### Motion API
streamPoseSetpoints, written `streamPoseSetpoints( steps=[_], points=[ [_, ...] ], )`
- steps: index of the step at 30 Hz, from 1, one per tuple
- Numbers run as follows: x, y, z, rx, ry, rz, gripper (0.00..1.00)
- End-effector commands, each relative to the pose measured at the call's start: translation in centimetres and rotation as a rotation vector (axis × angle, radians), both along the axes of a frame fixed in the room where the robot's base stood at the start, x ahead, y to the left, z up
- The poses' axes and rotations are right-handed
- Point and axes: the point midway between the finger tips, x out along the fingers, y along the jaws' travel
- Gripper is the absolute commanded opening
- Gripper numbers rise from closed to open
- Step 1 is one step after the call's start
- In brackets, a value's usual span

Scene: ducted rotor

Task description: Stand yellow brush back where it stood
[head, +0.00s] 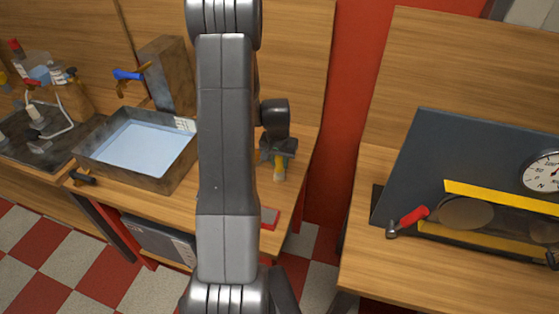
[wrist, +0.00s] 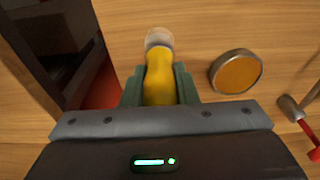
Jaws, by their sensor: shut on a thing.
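The yellow brush (wrist: 159,77) is held between the green fingers of my gripper (wrist: 160,88) in the wrist view. Its pale round end (wrist: 158,39) points away from the gripper. In the head view my gripper (head: 279,157) is over the right part of the left bench, and the brush (head: 279,174) shows below the fingers, pale end lowest. I cannot tell whether that end touches the wood. The spot where the brush stood cannot be made out.
In the wrist view a round tin-like disc (wrist: 235,72) and a red-handled tool (wrist: 309,137) lie to the right. A metal tray (head: 137,147) stands on the left bench. A gap separates it from the right bench (head: 357,270), which has a red-handled hammer (head: 408,221). My arm hides the middle.

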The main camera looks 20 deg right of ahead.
Motion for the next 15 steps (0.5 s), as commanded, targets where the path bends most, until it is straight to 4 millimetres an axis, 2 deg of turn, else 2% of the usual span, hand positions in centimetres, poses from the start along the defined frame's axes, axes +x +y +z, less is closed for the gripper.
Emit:
streamPoseSetpoints(
  steps=[1,3,4,15],
  points=[
    [0.01,-0.01,-0.07,0.000,0.000,0.000,0.32],
    [0.00,0.00,-0.03,0.000,0.000,0.000,0.46],
    [0.00,0.00,-0.03,0.000,0.000,0.000,0.48],
    [0.00,0.00,0.45,0.000,0.000,0.000,0.48]
  ],
)
